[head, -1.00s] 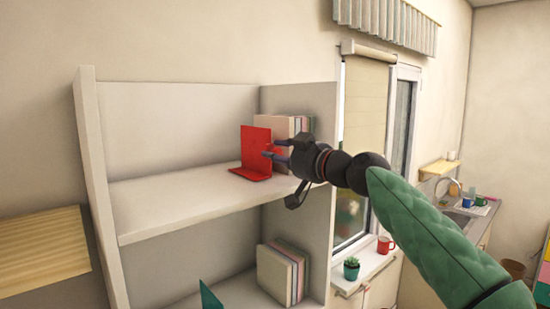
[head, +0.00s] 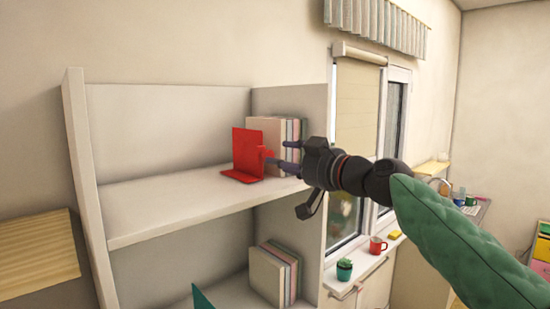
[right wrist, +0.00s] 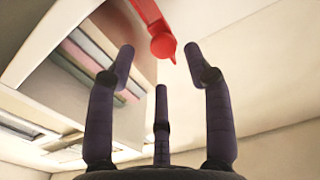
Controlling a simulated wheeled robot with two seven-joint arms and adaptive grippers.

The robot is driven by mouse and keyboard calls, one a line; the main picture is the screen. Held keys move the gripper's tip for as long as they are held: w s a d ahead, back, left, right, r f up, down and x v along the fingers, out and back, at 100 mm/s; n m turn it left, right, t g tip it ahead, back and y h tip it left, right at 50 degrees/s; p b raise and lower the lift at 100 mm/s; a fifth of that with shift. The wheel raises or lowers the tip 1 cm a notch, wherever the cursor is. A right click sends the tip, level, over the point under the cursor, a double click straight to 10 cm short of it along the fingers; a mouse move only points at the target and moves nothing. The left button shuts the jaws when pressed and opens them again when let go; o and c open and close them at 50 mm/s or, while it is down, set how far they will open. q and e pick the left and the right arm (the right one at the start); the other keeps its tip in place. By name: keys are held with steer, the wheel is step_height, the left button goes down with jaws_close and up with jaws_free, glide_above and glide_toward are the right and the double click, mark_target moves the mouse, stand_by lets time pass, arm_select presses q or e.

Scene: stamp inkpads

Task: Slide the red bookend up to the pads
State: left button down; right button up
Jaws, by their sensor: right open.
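The red bookend (head: 246,148) stands upright on the upper shelf, its flat foot on the board. A red knob on it (right wrist: 163,46) shows in the right wrist view, ahead of my fingertips and roughly between them. A row of upright pads (head: 266,126) stands behind and to the right of the bookend; their coloured edges (right wrist: 95,62) also show in the right wrist view. The bookend overlaps the pads' near end, so I cannot tell whether they touch. My right gripper (head: 283,155) is open and empty, just right of the bookend. My left gripper is not in view.
The upper shelf (head: 165,200) is bare left of the bookend. The shelf unit's right side wall (head: 318,110) stands close to my right gripper. Another row of pads (head: 268,275) and a teal panel (head: 203,298) are on the lower shelf. A red mug (head: 377,246) stands on the windowsill.

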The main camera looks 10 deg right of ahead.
steer(key=v, duration=0.6)
steer(key=shift+s, duration=0.25)
steer(key=shift+d, duration=0.15)
